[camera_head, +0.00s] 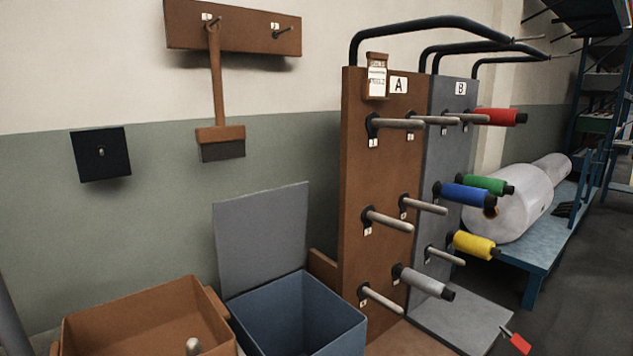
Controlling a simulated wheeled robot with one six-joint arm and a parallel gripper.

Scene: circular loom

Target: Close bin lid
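The blue-grey bin (345,321) stands on the floor at the lower middle, left of the brown board. Its grey lid (262,235) is raised nearly upright at the bin's back edge, so the bin's mouth is open. The visible inside of the bin looks empty; its lower part is cut off by the picture's bottom edge. My gripper is not in view.
A brown open box (140,309) stands left of the bin. Brown board A (382,160) and grey board B (449,150) carry protruding pegs and coloured spools at the right. A brush (220,135) hangs on the wall. A blue table (540,257) holds a white roll.

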